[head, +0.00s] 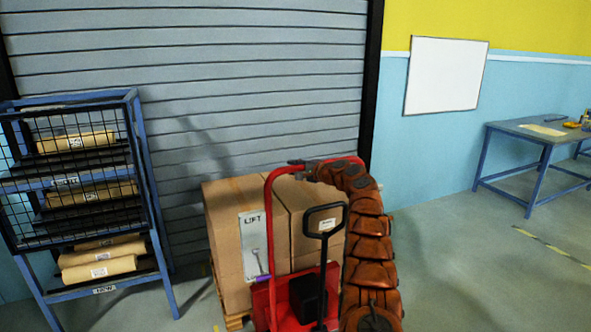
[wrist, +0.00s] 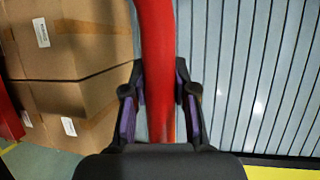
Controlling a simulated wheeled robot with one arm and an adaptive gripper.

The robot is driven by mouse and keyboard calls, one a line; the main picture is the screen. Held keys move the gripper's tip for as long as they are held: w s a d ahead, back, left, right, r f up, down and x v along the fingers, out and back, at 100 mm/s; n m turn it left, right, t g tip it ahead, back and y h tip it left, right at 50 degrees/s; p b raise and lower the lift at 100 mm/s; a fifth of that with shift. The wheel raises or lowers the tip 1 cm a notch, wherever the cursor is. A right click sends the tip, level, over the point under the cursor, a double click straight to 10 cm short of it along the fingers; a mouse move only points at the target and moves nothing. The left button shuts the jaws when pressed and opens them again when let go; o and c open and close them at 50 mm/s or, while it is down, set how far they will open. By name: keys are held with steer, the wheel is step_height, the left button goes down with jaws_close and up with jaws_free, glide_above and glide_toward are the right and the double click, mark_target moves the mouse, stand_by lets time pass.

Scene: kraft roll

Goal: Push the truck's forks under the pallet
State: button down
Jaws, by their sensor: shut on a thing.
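The red pallet truck (head: 297,292) stands in front of the carton load in the head view, with a tall red push bar (head: 268,215), a black loop handle (head: 325,208) and a "LIFT" plate (head: 253,245) with a small lever. My gripper (head: 300,170) is at the top of the push bar. In the wrist view my gripper (wrist: 160,105) has its purple-padded fingers on both sides of the red bar (wrist: 154,45), shut on it. The wooden pallet (head: 236,321) shows only at a corner under the cartons (head: 224,215). The forks are out of sight, so their position under the pallet cannot be told.
A blue wire rack (head: 143,165) with paper rolls stands at left, near the load. A grey roller shutter (head: 200,80) is behind. A blue workbench (head: 540,135) stands at the far right. The floor (head: 460,260) at right is open.

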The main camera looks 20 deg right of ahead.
steer(key=shift+a+r, duration=0.25)
steer(key=shift+r, duration=0.05)
steer(key=c, duration=1.1)
jaws_free()
steer(key=shift+a, duration=0.1)
steer(key=shift+o, duration=1.1)
steer(key=shift+d+f, duration=0.1)
steer(key=shift+d, duration=0.1)
steer(key=shift+s+d, duration=0.1)
steer(key=shift+s, duration=0.1)
steer(key=shift+s+d, duration=0.25)
steer(key=shift+s, duration=0.1)
steer(key=v, duration=1)
steer(key=shift+s+r, duration=0.2)
steer(key=shift+s, duration=0.15)
